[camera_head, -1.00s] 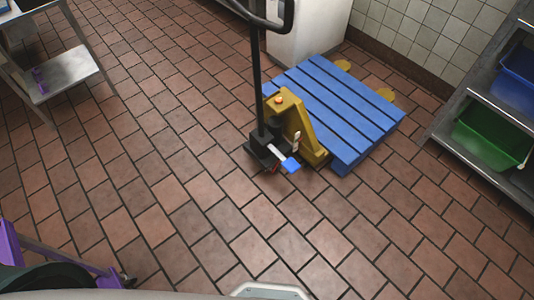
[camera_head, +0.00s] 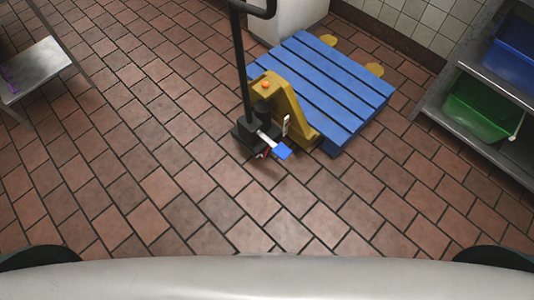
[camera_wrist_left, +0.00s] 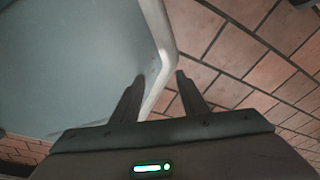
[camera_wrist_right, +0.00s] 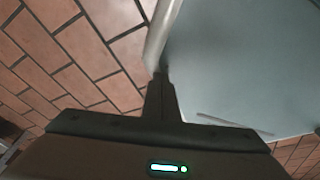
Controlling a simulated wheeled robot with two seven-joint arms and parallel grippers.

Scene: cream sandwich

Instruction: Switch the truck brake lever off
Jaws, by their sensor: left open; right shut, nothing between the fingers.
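The yellow pallet truck (camera_head: 287,100) stands ahead on the tiled floor in the head view, with its black handle (camera_head: 243,70) upright. A lever with a blue pedal (camera_head: 283,152) sticks out low at the truck's near side, beside its dark base. A small white lever (camera_head: 286,125) stands next to it. I cannot tell which of these is the brake lever. My left gripper (camera_wrist_left: 155,85) is open and empty in the left wrist view. My right gripper (camera_wrist_right: 160,76) is shut and empty in the right wrist view. Both grippers are outside the head view, away from the truck.
A blue pallet (camera_head: 335,90) lies over the truck's forks. A metal shelf (camera_head: 450,125) with a green bin (camera_head: 487,108) and a blue bin (camera_head: 512,58) stands at right. A metal table (camera_head: 38,72) is at upper left. The tiled floor (camera_head: 170,190) before the truck is clear.

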